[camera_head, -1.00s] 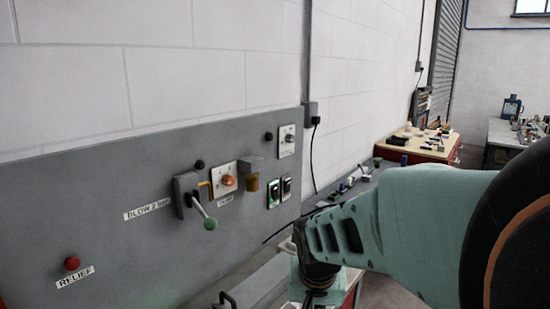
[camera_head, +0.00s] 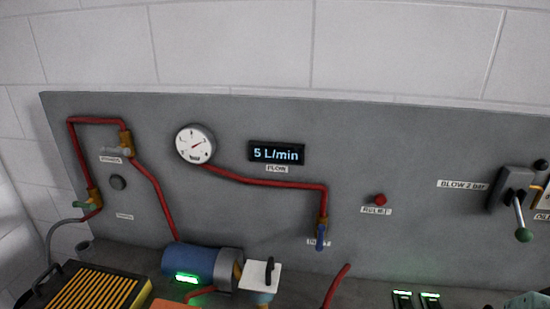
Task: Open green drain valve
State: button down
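A small green valve handle (camera_head: 83,205) sits at the lower left of the grey panel, on a brass body (camera_head: 95,196) at the low end of the red pipe (camera_head: 82,160). The handle lies roughly sideways, pointing left, and a grey hose (camera_head: 60,226) runs down from there. I cannot read the small label near it. My gripper is not in view.
The grey panel (camera_head: 225,110) also bears a grey-handled valve (camera_head: 116,150), a gauge (camera_head: 195,145), a display reading 5 L/min (camera_head: 277,153), a blue-handled valve (camera_head: 320,238), a red relief button (camera_head: 380,199) and a green-knobbed blow lever (camera_head: 523,234). A blue pump (camera_head: 195,262) and yellow-slatted case (camera_head: 95,290) stand below.

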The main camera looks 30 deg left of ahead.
aim_at(74, 204)
jog(key=u, duration=2.55)
jog(key=i+j+z, duration=0.3)
jog(key=i+j, duration=0.2)
jog(key=j, duration=0.15)
jog(key=i+j+z, duration=0.2)
jog(key=j, duration=0.15)
jog(key=i+j+z, duration=0.15)
jog(key=j, duration=0.25)
jog(key=i+j+z, duration=0.15)
jog(key=j, duration=0.3)
jog(key=l, duration=0.15)
jog(key=i+u, duration=0.05)
